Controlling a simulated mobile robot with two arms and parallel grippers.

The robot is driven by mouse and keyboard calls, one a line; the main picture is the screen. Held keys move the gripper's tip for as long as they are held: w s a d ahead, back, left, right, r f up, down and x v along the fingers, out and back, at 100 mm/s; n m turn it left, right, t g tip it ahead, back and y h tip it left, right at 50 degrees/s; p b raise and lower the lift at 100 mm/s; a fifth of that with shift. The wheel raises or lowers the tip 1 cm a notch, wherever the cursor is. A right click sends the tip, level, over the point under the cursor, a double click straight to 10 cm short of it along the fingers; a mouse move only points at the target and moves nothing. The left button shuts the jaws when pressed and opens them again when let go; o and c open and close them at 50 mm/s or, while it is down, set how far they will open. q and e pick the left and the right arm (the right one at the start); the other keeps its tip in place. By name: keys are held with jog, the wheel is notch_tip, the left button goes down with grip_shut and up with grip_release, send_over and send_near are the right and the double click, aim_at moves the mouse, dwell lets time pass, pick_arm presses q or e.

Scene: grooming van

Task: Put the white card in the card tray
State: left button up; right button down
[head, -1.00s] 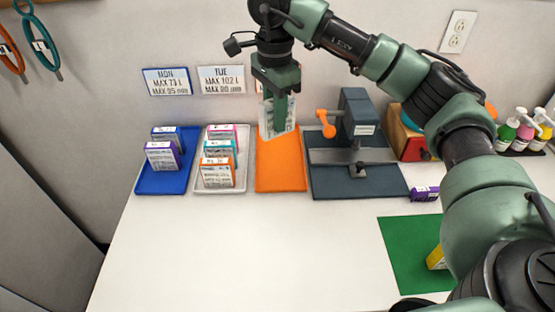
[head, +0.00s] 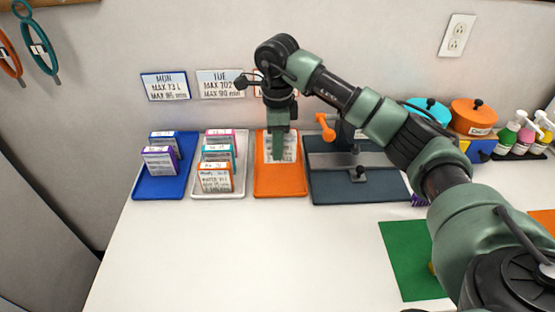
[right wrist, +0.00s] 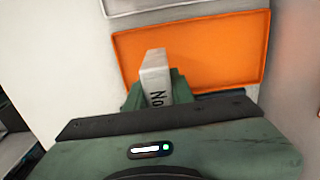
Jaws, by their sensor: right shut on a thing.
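My right gripper (head: 278,155) is shut on a white card (head: 292,149) with dark print and holds it over the back part of the orange tray (head: 280,185). The card also shows between the fingers in the right wrist view (right wrist: 154,65), with the orange tray (right wrist: 215,55) behind it. I cannot tell whether its lower edge touches the tray. Left of it are a white tray (head: 217,194) and a blue tray (head: 158,191), each holding printed boxes. No label tells me which one is the card tray. My left gripper is not in view.
A dark grey clamp-like device (head: 350,186) with an orange handle stands just right of the orange tray. A green mat (head: 405,250) lies at front right. Pots (head: 473,115) and pump bottles (head: 508,133) stand at back right.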

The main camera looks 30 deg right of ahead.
aim_at(278, 162)
notch_tip(278, 162, down, 6)
jog(key=shift+r+p, duration=0.2)
jog(key=shift+p, duration=0.2)
jog(key=shift+f, duration=0.2)
jog(key=c, duration=1.2)
grip_release()
jog(key=shift+r, duration=0.1)
